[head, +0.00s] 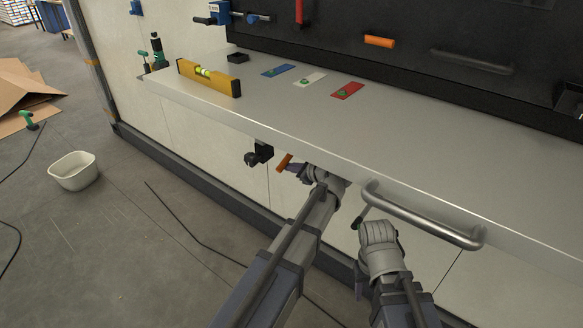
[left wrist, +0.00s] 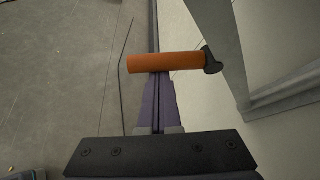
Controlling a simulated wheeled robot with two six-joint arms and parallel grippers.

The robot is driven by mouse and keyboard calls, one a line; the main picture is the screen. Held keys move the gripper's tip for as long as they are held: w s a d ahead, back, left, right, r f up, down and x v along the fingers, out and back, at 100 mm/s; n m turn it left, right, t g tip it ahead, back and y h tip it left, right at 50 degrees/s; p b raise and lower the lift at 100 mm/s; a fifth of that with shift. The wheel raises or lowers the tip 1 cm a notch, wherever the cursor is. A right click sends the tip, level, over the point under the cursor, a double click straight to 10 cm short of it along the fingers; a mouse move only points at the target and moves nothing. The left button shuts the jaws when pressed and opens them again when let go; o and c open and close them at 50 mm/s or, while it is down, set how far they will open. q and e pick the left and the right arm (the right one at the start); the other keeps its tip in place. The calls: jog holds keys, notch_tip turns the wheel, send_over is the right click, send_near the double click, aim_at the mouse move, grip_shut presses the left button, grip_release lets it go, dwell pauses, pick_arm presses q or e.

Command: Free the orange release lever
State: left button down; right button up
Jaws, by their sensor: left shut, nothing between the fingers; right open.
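The orange release lever (head: 284,162) sticks out below the front edge of the grey bench. In the left wrist view the orange lever (left wrist: 165,62) lies crosswise, with a dark round pivot at its right end. My left gripper (head: 297,169) is at the lever, under the bench edge. In the left wrist view its purple fingers (left wrist: 158,77) are shut with nothing between them, and their tips are right at the lever's near side; I cannot tell whether they touch. My right gripper (head: 359,246) is open and empty below the bench handle, partly hidden by its wrist.
A metal bar handle (head: 425,218) is fixed to the bench front, close to my right arm. A black clamp-like part (head: 258,153) hangs left of the lever. A white tub (head: 73,171) stands on the floor.

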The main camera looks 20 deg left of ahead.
dwell(0.3)
pick_arm(q)
notch_tip(320, 180, down, 4)
jog(key=w+d+b, duration=0.1)
jog(key=b, duration=0.3)
pick_arm(e)
notch_tip(320, 180, down, 4)
pick_arm(q)
jog(key=p+v, duration=0.5)
jog(key=v, duration=0.5)
jog(key=shift+d+r, duration=0.2)
pick_arm(e)
jog(key=shift+d+r, duration=0.2)
jog(key=shift+r, duration=1.1)
jog(key=shift+d+r, duration=0.2)
jog(key=shift+r, duration=1.05)
pick_arm(q)
jog(key=shift+w, duration=0.15)
